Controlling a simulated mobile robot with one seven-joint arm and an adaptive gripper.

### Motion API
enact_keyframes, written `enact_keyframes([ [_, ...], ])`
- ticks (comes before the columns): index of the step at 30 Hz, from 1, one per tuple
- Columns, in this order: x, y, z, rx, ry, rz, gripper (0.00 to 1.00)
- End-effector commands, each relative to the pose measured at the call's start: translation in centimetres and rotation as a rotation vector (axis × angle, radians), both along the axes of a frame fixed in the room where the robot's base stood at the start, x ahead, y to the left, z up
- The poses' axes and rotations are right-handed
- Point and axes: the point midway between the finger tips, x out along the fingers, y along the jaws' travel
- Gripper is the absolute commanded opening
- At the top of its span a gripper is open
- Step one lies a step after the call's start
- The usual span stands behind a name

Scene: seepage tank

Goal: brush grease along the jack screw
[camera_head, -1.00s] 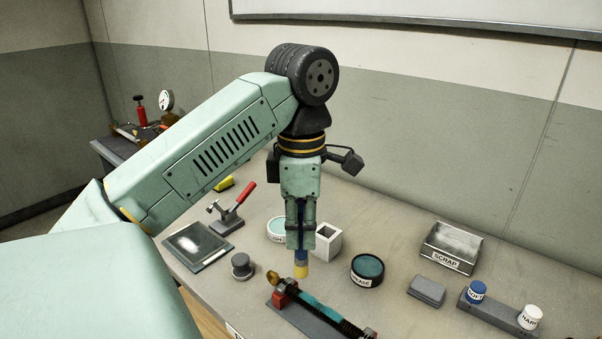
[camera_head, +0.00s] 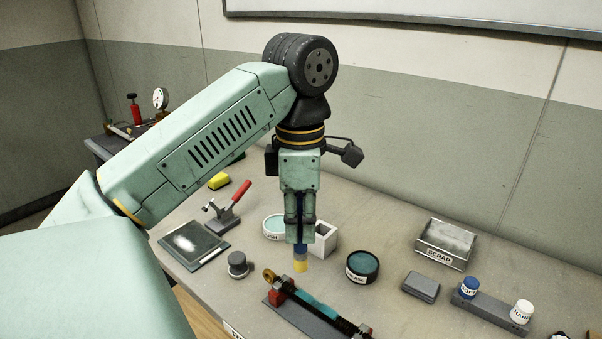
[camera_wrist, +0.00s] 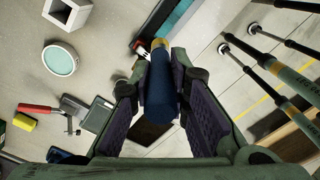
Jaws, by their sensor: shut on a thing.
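My gripper (camera_head: 300,236) points down and is shut on a brush (camera_head: 301,256). The brush has a blue handle and a yellow tip; its handle fills the space between the fingers in the wrist view (camera_wrist: 160,90). The jack screw (camera_head: 318,307) lies on a grey base at the front of the bench, with a teal stretch along it and a brass end at the left. The brush tip appears just above or behind the screw's left part; I cannot tell whether they touch. A round dark tub of teal grease (camera_head: 362,267) stands right of the brush.
A white square holder (camera_head: 323,240) and a white-rimmed dish (camera_head: 275,228) stand behind the brush. A grey knob (camera_head: 237,265) and red-handled clamp (camera_head: 228,207) are left. A scrap tray (camera_head: 445,243), a grey block (camera_head: 421,287) and a capped-jar rack (camera_head: 490,311) are right.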

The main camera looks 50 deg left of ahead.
Motion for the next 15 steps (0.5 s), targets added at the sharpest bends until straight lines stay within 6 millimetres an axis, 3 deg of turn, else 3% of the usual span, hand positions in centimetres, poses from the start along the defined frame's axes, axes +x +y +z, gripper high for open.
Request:
enact_keyframes([
  [6,1.5,-5.5,-0.8,0.009,-0.001,-0.009,0.00],
  [9,1.7,-7.2,-1.0,0.006,0.003,-0.006,0.00],
  [15,1.8,-8.1,-1.5,0.003,0.002,-0.001,0.00],
])
